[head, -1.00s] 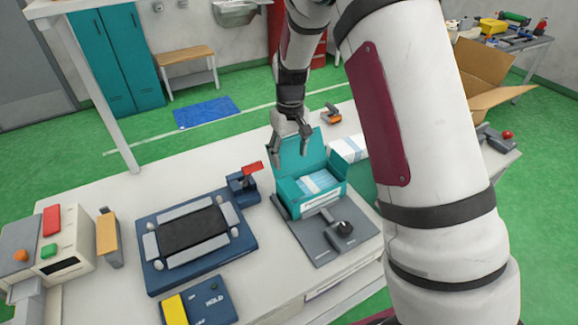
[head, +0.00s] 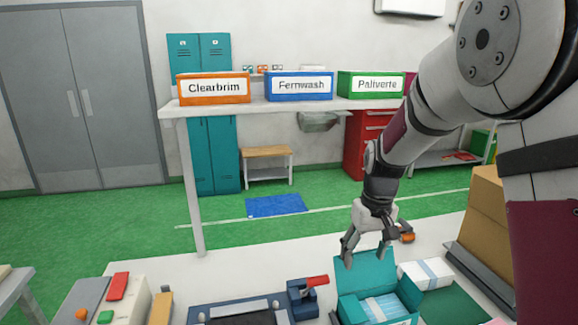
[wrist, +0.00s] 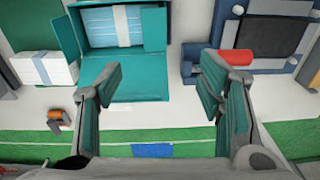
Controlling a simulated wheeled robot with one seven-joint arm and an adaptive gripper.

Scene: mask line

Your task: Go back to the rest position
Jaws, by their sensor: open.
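My gripper (head: 364,258) is open and empty. In the head view it hangs above the back of the open teal box (head: 352,281), near its raised lid. The teal box (wrist: 154,38) shows there at the top, with a banded stack of pale blue and white masks (wrist: 110,27) inside. Whether the fingertips touch the lid cannot be told.
A white banded stack (head: 428,273) lies right of the box. A blue fixture with a red handle (head: 316,281) stands to its left. A shelf above the table holds orange (head: 213,101), blue (head: 299,99) and green (head: 370,96) labelled bins. A cardboard box (head: 485,220) stands at right.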

